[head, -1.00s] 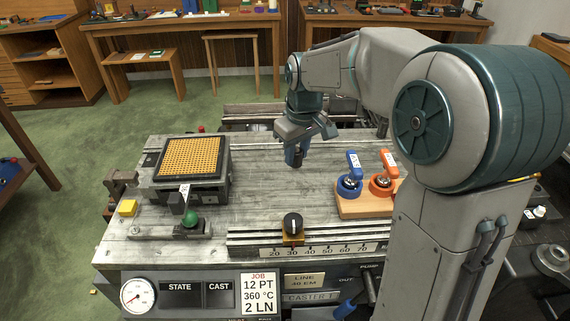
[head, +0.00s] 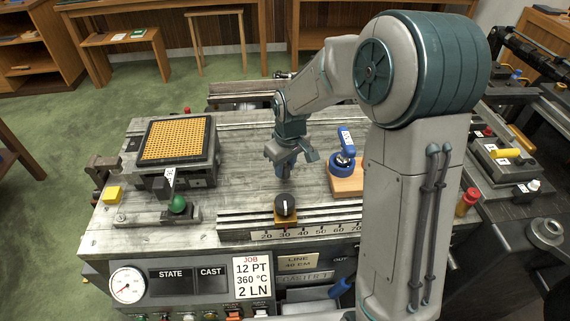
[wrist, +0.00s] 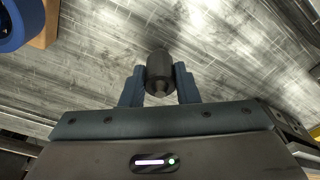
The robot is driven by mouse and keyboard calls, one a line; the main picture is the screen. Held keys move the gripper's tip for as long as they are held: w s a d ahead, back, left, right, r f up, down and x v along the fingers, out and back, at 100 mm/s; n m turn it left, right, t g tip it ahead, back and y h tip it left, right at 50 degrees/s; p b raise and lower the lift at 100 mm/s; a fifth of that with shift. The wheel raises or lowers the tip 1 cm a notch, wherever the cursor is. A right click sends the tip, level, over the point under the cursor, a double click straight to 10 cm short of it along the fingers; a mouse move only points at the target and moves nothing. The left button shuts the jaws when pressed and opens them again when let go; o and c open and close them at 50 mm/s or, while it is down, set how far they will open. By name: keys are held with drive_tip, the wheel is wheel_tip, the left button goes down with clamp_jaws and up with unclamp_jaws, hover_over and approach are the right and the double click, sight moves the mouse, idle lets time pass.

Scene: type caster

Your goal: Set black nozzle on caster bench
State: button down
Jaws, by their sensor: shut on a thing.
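The black nozzle (wrist: 160,72) is held between the two blue fingers of my gripper (wrist: 160,85) in the wrist view. My gripper is shut on it, and bare grey bench surface shows beyond it. In the head view my gripper (head: 283,172) hangs low over the middle of the caster bench (head: 245,150), left of the wooden stand. The nozzle is hard to make out in the head view, and I cannot tell whether it touches the bench.
A wooden stand (head: 347,184) with a blue-handled piece (head: 344,160) is right of my gripper. A black knob (head: 285,204) with a scale lies in front. A yellow-grid block (head: 177,140) and green ball lever (head: 178,205) stand left. Bench between is clear.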

drive_tip(key=c, duration=1.1)
unclamp_jaws()
drive_tip(key=shift+f, duration=0.1)
wheel_tip(320, 180, up, 12)
drive_tip(key=s, duration=0.1)
drive_tip(key=s+d+m+t, duration=0.1)
drive_tip(key=s+d+m, duration=0.2)
drive_tip(key=s, duration=0.7)
drive_tip(key=s+d+m, duration=0.4)
drive_tip(key=s+d, duration=0.2)
drive_tip(key=s, duration=0.5)
drive_tip(key=shift+d+f+t+h, duration=0.15)
drive_tip(key=shift+d+t+h, duration=0.2)
drive_tip(key=shift+t+h, duration=0.05)
